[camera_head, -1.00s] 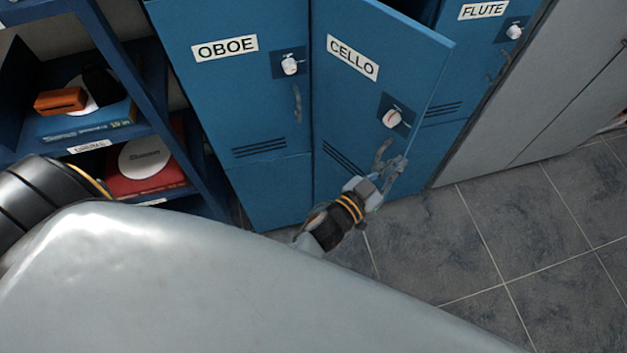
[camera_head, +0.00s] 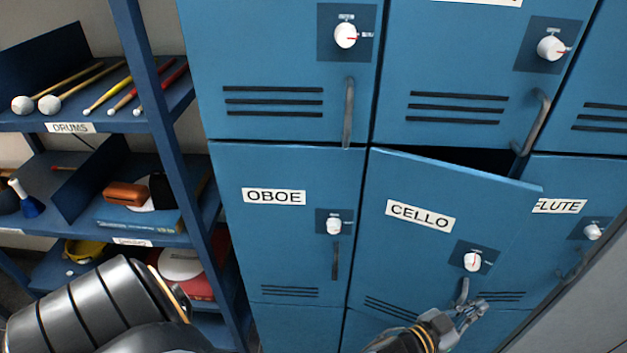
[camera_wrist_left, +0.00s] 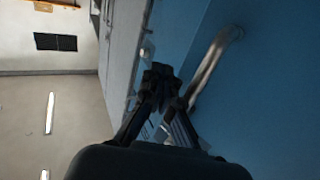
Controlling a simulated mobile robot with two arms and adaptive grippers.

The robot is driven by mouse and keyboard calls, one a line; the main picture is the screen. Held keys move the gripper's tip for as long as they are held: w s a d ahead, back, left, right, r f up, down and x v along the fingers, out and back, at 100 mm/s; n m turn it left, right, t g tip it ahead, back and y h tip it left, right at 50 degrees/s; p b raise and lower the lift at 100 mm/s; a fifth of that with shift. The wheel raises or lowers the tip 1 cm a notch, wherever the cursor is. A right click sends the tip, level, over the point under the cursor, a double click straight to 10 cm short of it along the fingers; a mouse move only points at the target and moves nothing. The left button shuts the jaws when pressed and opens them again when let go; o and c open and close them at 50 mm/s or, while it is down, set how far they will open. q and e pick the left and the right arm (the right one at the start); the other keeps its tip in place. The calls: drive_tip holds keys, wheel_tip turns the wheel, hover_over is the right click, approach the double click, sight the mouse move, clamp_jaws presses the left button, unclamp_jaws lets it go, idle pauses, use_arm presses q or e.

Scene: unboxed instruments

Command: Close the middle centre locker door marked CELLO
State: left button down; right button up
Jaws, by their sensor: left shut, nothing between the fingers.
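The blue CELLO locker door (camera_head: 415,250) is in the middle row in the head view, between OBOE and FLUTE. It stands partly open, hinged at its left, with a dark gap along its top and its right edge swung outward. It carries a white dial (camera_head: 472,262) and a grey bar handle (camera_head: 463,291). My left gripper (camera_head: 474,310) is at the lower right of this door, by the handle's lower end. In the left wrist view the shut, empty fingers (camera_wrist_left: 160,80) are beside the handle (camera_wrist_left: 212,65); whether they touch the door is unclear. My right gripper is not in view.
The OBOE door (camera_head: 285,220) at left looks shut. The FLUTE door (camera_head: 560,225) is partly hidden behind the CELLO door. Upper lockers have protruding handles (camera_head: 537,122). A blue shelf (camera_head: 175,130) with drumsticks stands at left. A grey surface (camera_head: 570,300) fills the lower right.

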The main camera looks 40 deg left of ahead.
sight(474, 292)
use_arm(q)
drive_tip(key=w, duration=0.2)
drive_tip(key=w+a+b, duration=0.1)
drive_tip(key=w, duration=0.2)
drive_tip(key=shift+w+a+f, duration=0.1)
drive_tip(key=shift+w+f, duration=0.1)
drive_tip(key=shift+w, duration=0.05)
drive_tip(key=shift+w+a+b, duration=0.2)
drive_tip(key=shift+w+a, duration=0.05)
drive_tip(key=shift+w, duration=0.35)
drive_tip(key=shift+w+a+b, duration=0.2)
drive_tip(key=shift+w+a, duration=0.05)
drive_tip(key=shift+w, duration=0.3)
drive_tip(key=shift+w+a+r, duration=0.1)
drive_tip(key=shift+w+a, duration=0.1)
drive_tip(key=shift+w, duration=0.2)
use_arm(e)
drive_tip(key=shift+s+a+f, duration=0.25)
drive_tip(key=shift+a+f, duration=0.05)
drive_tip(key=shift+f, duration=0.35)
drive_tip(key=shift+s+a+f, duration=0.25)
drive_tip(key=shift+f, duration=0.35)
